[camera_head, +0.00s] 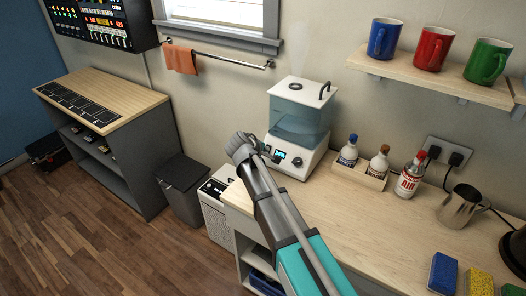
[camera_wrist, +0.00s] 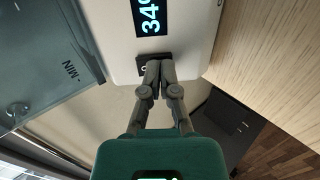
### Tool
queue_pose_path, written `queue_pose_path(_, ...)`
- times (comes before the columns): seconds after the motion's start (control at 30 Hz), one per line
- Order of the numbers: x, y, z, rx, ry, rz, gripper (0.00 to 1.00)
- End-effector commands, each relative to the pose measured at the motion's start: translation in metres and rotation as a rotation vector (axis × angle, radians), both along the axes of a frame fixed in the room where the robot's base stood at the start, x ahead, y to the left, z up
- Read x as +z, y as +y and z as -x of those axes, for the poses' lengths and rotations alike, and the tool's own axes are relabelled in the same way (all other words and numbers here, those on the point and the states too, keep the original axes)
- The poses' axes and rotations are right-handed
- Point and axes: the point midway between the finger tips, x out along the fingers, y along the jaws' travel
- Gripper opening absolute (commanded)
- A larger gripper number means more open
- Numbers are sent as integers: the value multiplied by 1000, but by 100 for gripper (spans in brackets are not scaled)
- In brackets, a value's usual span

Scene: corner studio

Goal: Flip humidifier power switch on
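The humidifier (camera_head: 298,125) stands on the wooden counter against the wall, with a clear water tank, a white lid and a white base. Its lit display (camera_wrist: 150,16) shows cyan digits beginning with 34 in the wrist view. A small black switch (camera_wrist: 141,70) sits beside the display, with a white mark partly showing. My gripper (camera_wrist: 160,66) is shut, fingertips together with nothing between them, and overlaps the switch in the wrist view. I cannot tell whether it touches the switch or which way the switch is set. In the head view my gripper (camera_head: 268,152) is at the base's front left.
A wooden holder with bottles (camera_head: 359,174) and a red-capped bottle (camera_head: 410,177) stand right of the humidifier. A metal pitcher (camera_head: 460,205) and sponges (camera_head: 443,272) are further right. Mugs (camera_head: 433,48) stand on a shelf above. A dark bin (camera_head: 183,187) is on the floor left of the counter.

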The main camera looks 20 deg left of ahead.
Motion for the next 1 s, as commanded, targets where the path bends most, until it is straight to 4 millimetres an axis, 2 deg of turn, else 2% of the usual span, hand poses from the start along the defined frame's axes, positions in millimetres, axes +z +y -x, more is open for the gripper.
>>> queue_pose_path(0.17, 7, 2, 1, 3, 1, -1, 0)
queue_pose_path(0.73, 9, 4, 3, 5, 0, -2, 0)
queue_pose_path(1.0, 22, 7, 16, 3, 1, -1, 0)
